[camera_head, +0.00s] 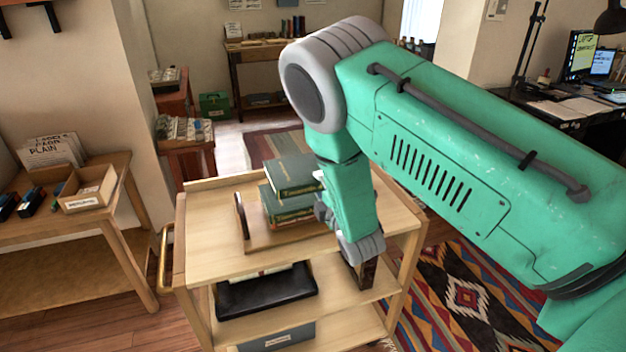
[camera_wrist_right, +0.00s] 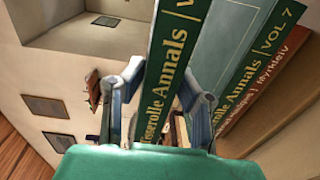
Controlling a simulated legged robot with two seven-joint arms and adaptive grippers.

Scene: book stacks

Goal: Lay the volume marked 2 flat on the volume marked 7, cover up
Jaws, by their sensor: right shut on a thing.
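A green book (camera_head: 292,174) with gold spine lettering is held over a stack on the wooden cart. In the right wrist view its spine (camera_wrist_right: 172,65) reads "Tesserolle Annals" and is between the fingers of my right gripper (camera_wrist_right: 160,100); its volume number is cut off. My right gripper (camera_head: 322,207) is shut on this book, mostly hidden behind my forearm in the head view. The green volume marked 7 (camera_wrist_right: 247,70) lies just beyond the held book, and its stack (camera_head: 284,208) shows below it in the head view. Whether the two books touch is unclear. My left gripper is out of view.
The stack sits on a board with a brown upright end (camera_head: 242,216) on the cart's top shelf (camera_head: 208,240). A black case (camera_head: 266,290) lies on the shelf below. A side table (camera_head: 60,228) with boxes stands at left. The cart top's left part is clear.

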